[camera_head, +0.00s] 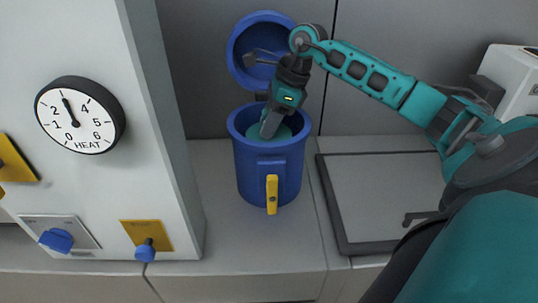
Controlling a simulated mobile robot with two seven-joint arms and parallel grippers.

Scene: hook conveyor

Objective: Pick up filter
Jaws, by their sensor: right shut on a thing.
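A blue canister (262,166) with a yellow handle (272,195) on its front stands upright on the grey counter. Its round blue lid (254,48) is swung up open at the back. My right gripper (268,128) points down into the canister's mouth, with its fingertips inside the rim. It is shut on a teal-green thing inside, likely the filter (284,132); only its top shows, and the canister wall hides the rest. My left gripper is not in view.
A white cabinet with a heat dial (80,115) and blue knobs (56,240) stands close on the left. A dark-framed grey panel (385,195) lies on the right. A white box (512,85) is at the far right. The counter in front of the canister is clear.

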